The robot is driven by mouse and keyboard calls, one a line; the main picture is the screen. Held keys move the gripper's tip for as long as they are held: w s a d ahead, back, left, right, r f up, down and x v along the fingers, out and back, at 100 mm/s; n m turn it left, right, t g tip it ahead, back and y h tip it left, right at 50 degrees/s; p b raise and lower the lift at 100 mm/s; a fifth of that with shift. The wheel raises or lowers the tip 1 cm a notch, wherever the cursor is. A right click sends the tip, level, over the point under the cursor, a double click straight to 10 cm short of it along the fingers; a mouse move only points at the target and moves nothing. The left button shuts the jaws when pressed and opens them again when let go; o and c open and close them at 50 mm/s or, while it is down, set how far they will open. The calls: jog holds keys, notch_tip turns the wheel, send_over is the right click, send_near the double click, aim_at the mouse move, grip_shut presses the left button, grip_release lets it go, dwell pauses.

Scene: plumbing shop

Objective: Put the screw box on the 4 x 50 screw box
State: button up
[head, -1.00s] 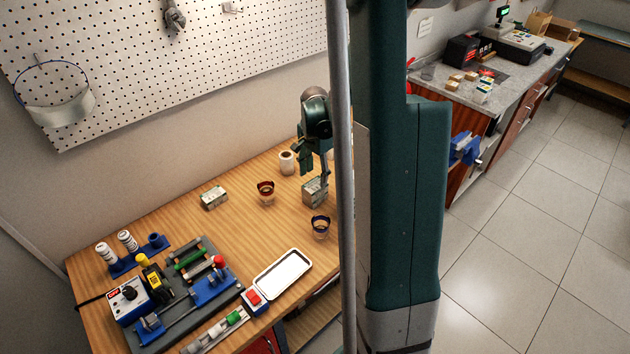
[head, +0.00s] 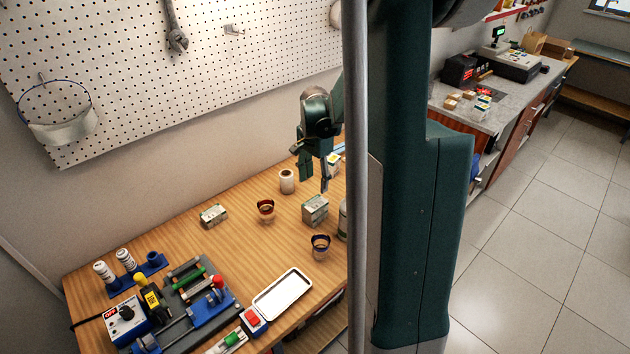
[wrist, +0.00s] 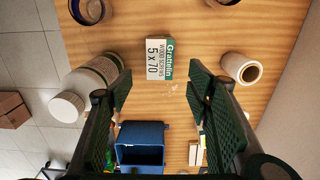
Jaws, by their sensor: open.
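A white and green screw box (head: 315,209) stands on the wooden bench. The wrist view shows a box (wrist: 157,62) marked "5 x 70" ahead of the fingertips. A second similar box (head: 213,215) stands apart to the left, its label too small to read. I cannot make out a 4 x 50 marking. My gripper (head: 315,184) is open and empty above the right box; both fingers (wrist: 158,82) show in the wrist view, clear of the box.
A white roll (head: 287,181), a red-rimmed cup (head: 266,211) and a blue-rimmed cup (head: 320,247) stand near the box. A white bottle (wrist: 92,85) and a blue bin (wrist: 140,148) are close to the fingers. The bench between both boxes is mostly clear, except for the red-rimmed cup.

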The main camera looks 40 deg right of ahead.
dwell(0.3)
jog(key=s+a+r+n+t+h, duration=0.15)
jog(key=a+r+n, duration=0.25)
jog(key=a+r, duration=0.45)
jog(key=s+a+r+n+t+y, duration=0.1)
jog(key=s+a+r+n+t, duration=0.25)
jog(key=a, duration=0.85)
jog(key=s+a+r+n+t, duration=0.1)
jog(key=s+a+r+n, duration=0.1)
jog(key=s+a+n, duration=0.3)
jog(key=s+a+r+n+t, duration=0.1)
jog(key=s+a+r+n, duration=0.2)
jog(key=a, duration=0.7)
jog(key=shift+s+a+n, duration=0.25)
jog(key=shift+s+n, duration=1)
jog(key=shift+s, duration=1)
jog(key=shift+f, duration=0.15)
notch_tip(320, 180, down, 25)
jog(key=b, duration=2.5)
jog(key=shift+f+b, duration=0.2)
jog(key=shift+b, duration=0.2)
jog(key=shift+o, duration=0.7)
